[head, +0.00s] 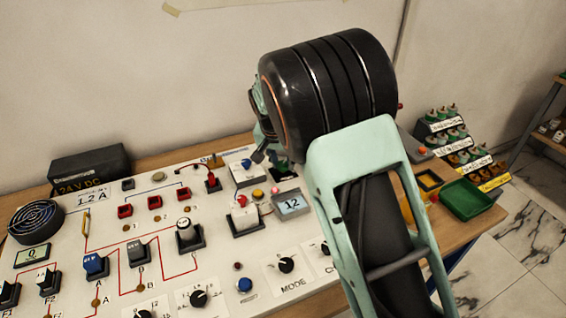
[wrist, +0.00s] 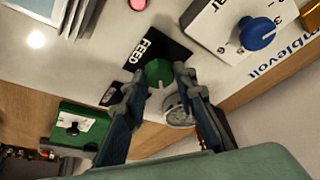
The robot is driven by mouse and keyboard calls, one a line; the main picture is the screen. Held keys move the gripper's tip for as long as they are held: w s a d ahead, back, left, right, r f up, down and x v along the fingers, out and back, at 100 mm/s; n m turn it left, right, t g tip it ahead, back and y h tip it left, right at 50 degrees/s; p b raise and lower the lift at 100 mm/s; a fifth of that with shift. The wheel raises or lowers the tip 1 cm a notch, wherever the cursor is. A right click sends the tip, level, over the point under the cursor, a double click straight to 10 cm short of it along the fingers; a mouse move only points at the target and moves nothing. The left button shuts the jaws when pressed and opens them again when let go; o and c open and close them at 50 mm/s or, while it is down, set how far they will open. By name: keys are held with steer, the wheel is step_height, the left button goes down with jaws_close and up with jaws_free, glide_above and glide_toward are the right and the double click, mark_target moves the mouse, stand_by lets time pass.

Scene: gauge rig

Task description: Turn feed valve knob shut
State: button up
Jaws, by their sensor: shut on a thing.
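The feed valve knob (wrist: 158,72) is a green round knob beside a black plate marked FEED (wrist: 150,47) in the wrist view. My gripper (wrist: 158,78) has one dark finger on each side of the knob and is shut on it. The lower side of the knob is partly hidden between the fingers.
A round pale gauge (wrist: 178,112) sits close by the right finger. A white box with a blue knob (wrist: 257,33) stands at upper right in the wrist view. A green box (wrist: 82,130) lies left. The panel (head: 150,255) holds several switches and dials; a green tray (head: 467,199) is right.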

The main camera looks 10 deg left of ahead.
steer(key=m+h, duration=0.1)
steer(key=m, duration=0.3)
steer(key=shift+a+h, duration=0.2)
steer(key=shift+h, duration=0.2)
steer(key=shift+m+g+h+p, duration=0.55)
steer(key=shift+m+g+h, duration=0.05)
steer(key=shift+m, duration=1.5)
steer(key=o, duration=1.2)
steer(key=shift+c, duration=0.2)
steer(key=v, duration=1.2)
steer(key=shift+w, duration=0.2)
